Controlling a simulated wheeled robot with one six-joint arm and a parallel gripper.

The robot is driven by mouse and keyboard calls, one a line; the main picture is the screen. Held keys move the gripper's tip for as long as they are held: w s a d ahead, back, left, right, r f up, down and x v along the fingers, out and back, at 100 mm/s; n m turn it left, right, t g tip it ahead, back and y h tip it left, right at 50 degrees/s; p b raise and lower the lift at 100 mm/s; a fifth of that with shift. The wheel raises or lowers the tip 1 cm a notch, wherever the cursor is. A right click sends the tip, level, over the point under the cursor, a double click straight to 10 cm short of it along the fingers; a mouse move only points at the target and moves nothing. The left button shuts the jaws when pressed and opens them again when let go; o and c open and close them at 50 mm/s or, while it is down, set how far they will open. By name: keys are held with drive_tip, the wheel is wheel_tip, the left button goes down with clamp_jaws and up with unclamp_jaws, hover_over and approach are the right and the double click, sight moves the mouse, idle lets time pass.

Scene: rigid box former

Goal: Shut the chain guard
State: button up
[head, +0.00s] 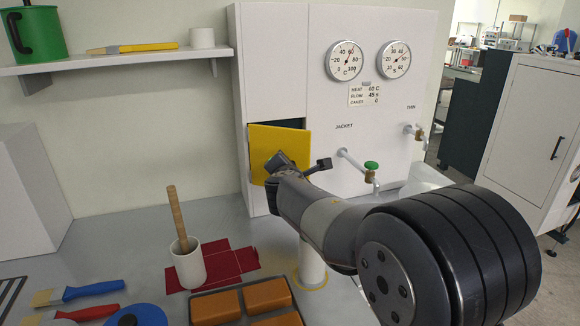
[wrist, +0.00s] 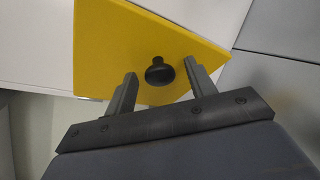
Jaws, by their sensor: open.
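The chain guard is a yellow panel (head: 263,139) on the front of the white machine cabinet, standing ajar with a dark opening showing above its top edge. In the wrist view the yellow panel (wrist: 110,45) fills the upper middle and carries a round black knob (wrist: 159,71). My gripper (head: 278,162) is in front of the panel in the head view and hides part of it and the knob. In the wrist view my gripper (wrist: 160,86) is open, with one finger on each side of the knob and gaps showing between.
A pipe with a green-handled valve (head: 371,166) sticks out right of my gripper. Below are a white cup (head: 188,268) with a wooden handle, a red cloth (head: 232,263) and a tray of orange blocks (head: 267,295). A shelf (head: 110,64) is at upper left.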

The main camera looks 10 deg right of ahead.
drive_tip(key=p, duration=0.5)
approach(291, 129)
drive_tip(key=a+x, duration=0.1)
drive_tip(key=x, duration=0.4)
drive_tip(key=shift+w+d, duration=0.2)
drive_tip(key=shift+d, duration=0.3)
drive_tip(key=shift+c, duration=0.4)
